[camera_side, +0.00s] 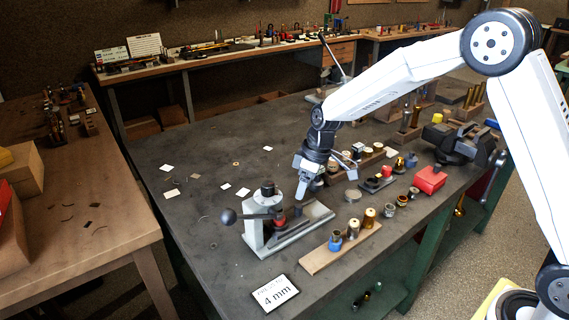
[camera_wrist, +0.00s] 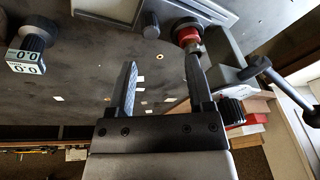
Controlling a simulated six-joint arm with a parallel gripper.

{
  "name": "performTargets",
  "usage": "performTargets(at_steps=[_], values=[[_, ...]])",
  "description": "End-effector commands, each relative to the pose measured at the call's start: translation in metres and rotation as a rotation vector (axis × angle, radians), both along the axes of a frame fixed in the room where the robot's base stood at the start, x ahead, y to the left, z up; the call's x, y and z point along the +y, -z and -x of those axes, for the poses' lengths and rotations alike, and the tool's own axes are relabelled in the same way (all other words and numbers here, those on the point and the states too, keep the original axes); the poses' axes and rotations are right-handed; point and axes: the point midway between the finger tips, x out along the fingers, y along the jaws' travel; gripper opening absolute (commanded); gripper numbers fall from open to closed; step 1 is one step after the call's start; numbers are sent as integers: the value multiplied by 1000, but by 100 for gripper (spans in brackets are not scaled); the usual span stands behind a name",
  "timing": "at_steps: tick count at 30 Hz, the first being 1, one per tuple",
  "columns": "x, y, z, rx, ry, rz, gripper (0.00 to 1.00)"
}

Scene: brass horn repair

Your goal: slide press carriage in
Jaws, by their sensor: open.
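The grey bench press (camera_side: 262,233) stands near the front of the dark table in the side view. It has a lever with a dark ball knob (camera_side: 228,217) on its left and a red-collared part (camera_side: 280,217) at its middle. A low grey slide bed (camera_side: 312,219) extends to the right; I cannot clearly tell the carriage apart from it. My gripper (camera_side: 305,186) is open and empty, pointing down above the press's back right side. In the wrist view, my gripper (camera_wrist: 161,62) shows two spread fingers. The red-collared part (camera_wrist: 187,33) appears just beyond the right fingertip; contact cannot be judged.
A wooden strip (camera_side: 322,257) with several small fittings lies right of the press. A "4 mm" card (camera_side: 275,293) lies in front. A red box (camera_side: 429,179) and a vise (camera_side: 455,142) stand farther right. The table left of the press is mostly clear, with scattered paper scraps.

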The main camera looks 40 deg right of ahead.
Motion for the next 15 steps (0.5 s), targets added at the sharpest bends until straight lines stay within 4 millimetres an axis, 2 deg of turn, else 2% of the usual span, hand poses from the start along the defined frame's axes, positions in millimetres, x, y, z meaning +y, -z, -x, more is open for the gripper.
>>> performTargets(at_steps=[6,15], values=[[-9,0,5,-114,-113,-33,67],[-16,0,8,-193,-186,-32,67]])
